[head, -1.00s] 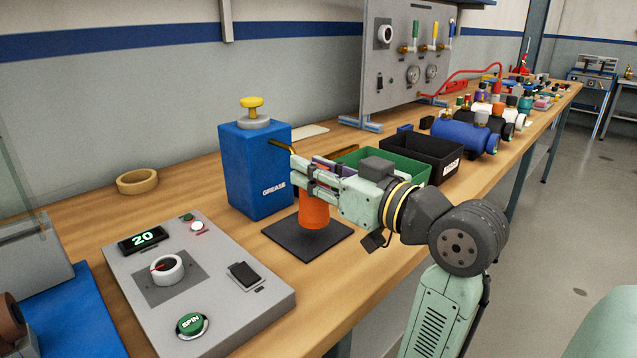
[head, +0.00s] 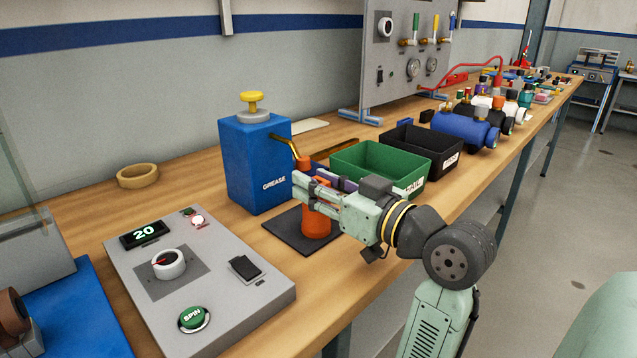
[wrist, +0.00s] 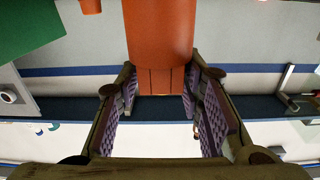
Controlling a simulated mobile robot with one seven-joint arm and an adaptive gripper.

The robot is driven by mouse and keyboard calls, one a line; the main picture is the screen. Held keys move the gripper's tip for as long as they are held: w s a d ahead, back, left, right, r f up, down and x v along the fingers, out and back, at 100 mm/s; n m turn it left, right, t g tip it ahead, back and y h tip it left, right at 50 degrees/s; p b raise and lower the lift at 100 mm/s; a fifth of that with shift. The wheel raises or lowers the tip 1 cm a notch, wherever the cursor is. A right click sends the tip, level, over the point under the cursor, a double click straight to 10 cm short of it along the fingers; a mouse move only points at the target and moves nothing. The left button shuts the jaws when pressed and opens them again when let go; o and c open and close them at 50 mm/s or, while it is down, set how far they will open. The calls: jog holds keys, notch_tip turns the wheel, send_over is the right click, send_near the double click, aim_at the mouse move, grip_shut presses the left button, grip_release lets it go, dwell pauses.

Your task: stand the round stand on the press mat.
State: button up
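The round stand (head: 316,224) is orange, with a wide cylinder below a narrower neck. In the head view it is upright over the black press mat (head: 276,228), its lower end at or very near the mat surface; I cannot tell if it touches. My gripper (head: 309,188) reaches in from the right, its fingers closed about the neck. In the wrist view, which is upside down, the stand (wrist: 159,30) fills the top centre, its neck between the purple finger pads. My fingers hide part of the stand in the head view.
A blue grease box (head: 250,165) stands close behind left. A grey control panel (head: 200,270) lies front left. A green bin (head: 375,162) and a black bin (head: 428,147) stand right. A small orange piece (head: 304,163) shows just above my gripper; its connection is unclear.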

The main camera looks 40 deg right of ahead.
jog(key=shift+o, duration=1)
jog(key=shift+r, duration=0.25)
jog(key=s+b, duration=0.1)
jog(key=s, duration=1.1)
jog(key=shift+d+b, duration=0.4)
